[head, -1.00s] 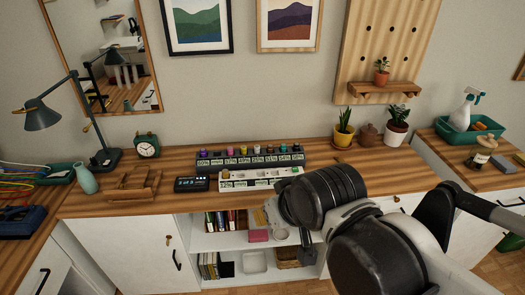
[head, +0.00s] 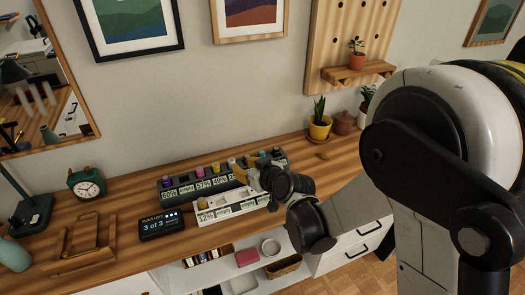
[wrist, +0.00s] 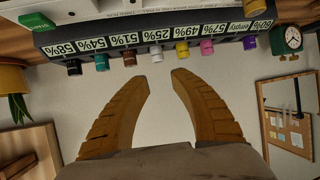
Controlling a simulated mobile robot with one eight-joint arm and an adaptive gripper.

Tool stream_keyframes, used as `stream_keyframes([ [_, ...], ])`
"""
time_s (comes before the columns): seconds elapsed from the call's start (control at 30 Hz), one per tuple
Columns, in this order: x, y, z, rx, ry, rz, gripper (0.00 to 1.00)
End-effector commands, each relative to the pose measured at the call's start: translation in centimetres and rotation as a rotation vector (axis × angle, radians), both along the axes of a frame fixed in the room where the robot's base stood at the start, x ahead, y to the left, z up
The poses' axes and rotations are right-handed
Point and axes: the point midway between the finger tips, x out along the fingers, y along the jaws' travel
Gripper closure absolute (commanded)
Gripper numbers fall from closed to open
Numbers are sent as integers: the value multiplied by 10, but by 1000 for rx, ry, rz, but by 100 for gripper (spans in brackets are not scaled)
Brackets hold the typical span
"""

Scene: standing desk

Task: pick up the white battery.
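In the head view the white battery (head: 232,163) shows just beside my gripper (head: 240,173). In the wrist view my gripper (wrist: 160,76) is open and empty, its two tan fingers apart. The battery's white top lies between the fingertips in the picture, slightly beyond them; contact cannot be told. The yellow battery (wrist: 181,50) and brown battery (wrist: 130,58) stand on either side of it.
A white rack (head: 230,208) stands in front. A small display (head: 162,225), clock (head: 87,184) and yellow plant pot (head: 319,128) are nearby.

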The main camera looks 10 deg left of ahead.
Motion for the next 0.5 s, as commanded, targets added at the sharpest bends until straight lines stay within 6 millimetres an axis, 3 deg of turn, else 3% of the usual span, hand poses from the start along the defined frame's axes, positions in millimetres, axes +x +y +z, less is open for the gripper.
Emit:
stream_keyframes([
  [0.5,38,40,-32,3,-5,7,72],
])
